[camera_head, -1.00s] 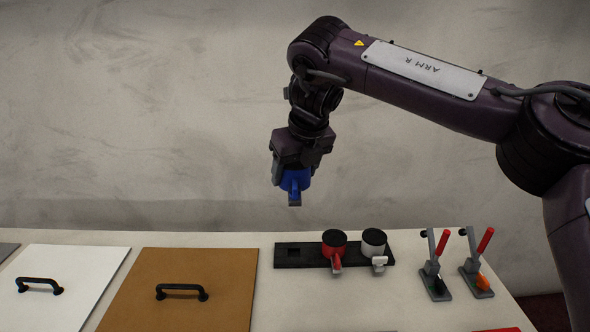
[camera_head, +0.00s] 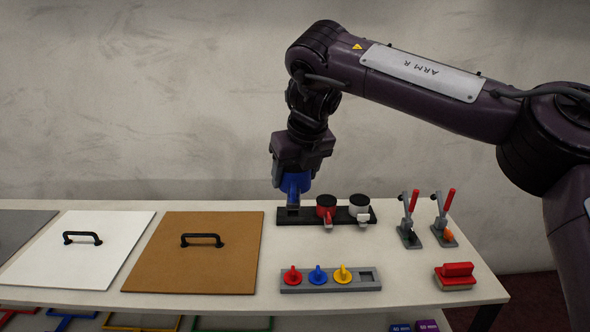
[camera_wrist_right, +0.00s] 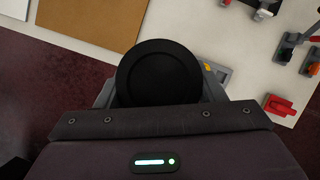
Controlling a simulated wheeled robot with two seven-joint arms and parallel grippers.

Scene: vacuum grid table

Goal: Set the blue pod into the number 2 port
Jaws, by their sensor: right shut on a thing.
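My right gripper (camera_head: 292,178) is shut on the blue pod (camera_head: 296,184) and holds it upright in the air. In the right wrist view the black round top (camera_wrist_right: 160,75) of the held pod fills the middle. The black rack (camera_head: 293,220) stands at the table's back with a red pod (camera_head: 326,206) and a white pod (camera_head: 359,202) in it. The held pod overlaps the rack's left end in the head view, but the wrist view shows the rack's pods well away at the top. The rack's left port is hidden; port numbers cannot be read. My left gripper is out of view.
A grey tray (camera_head: 331,286) with red, blue and yellow knobs lies at the front. Two red-handled clamps (camera_head: 410,220) and a red block (camera_head: 455,275) stand at the right. White (camera_head: 75,255) and brown (camera_head: 190,270) panels with handles lie at the left.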

